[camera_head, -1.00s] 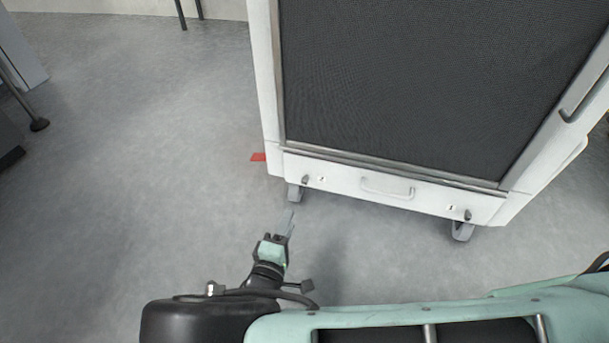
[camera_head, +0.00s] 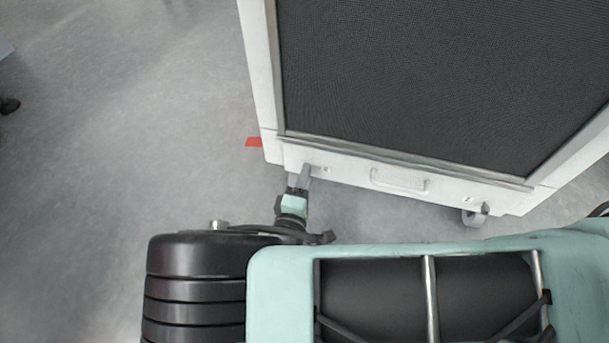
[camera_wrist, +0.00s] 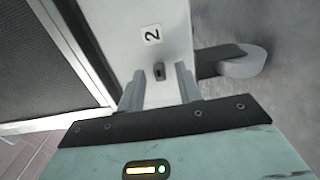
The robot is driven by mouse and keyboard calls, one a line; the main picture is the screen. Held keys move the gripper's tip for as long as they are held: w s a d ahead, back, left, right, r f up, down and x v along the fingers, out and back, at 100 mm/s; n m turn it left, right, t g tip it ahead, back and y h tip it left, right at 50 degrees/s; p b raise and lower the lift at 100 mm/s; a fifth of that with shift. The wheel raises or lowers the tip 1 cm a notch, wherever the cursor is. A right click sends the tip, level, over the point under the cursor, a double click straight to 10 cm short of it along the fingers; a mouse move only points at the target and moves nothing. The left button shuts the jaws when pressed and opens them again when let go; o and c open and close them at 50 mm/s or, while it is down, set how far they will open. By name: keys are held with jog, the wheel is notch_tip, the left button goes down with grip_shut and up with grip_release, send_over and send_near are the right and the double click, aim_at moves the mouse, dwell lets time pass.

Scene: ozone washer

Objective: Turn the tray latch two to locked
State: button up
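Tray latch two (camera_wrist: 159,72) is a small dark knob on the white tray front, beside a label with the number 2 (camera_wrist: 151,34) in the wrist view. My gripper (camera_wrist: 160,88) is open, with one grey finger on each side of the latch and visible gaps between. I cannot tell whether the fingertips reach past the knob. In the head view my gripper (camera_head: 302,172) is at the left end of the white tray front (camera_head: 350,172) and covers the latch there. The latch's locked or unlocked state is not clear.
The tray's handle (camera_head: 400,181) is at its middle. The washer's dark mesh panel (camera_head: 430,80) rises above it. A caster (camera_head: 474,217) stands under the right end, and another caster (camera_wrist: 243,62) shows beside my gripper.

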grip_shut()
jog(key=shift+r+n+p, duration=0.1)
jog(key=shift+n+p, duration=0.2)
jog(key=shift+p, duration=0.1)
jog(key=n+p, duration=0.9)
jog(key=n, duration=0.8)
jog(key=shift+n, duration=0.3)
grip_release()
jog(key=shift+s, duration=0.15)
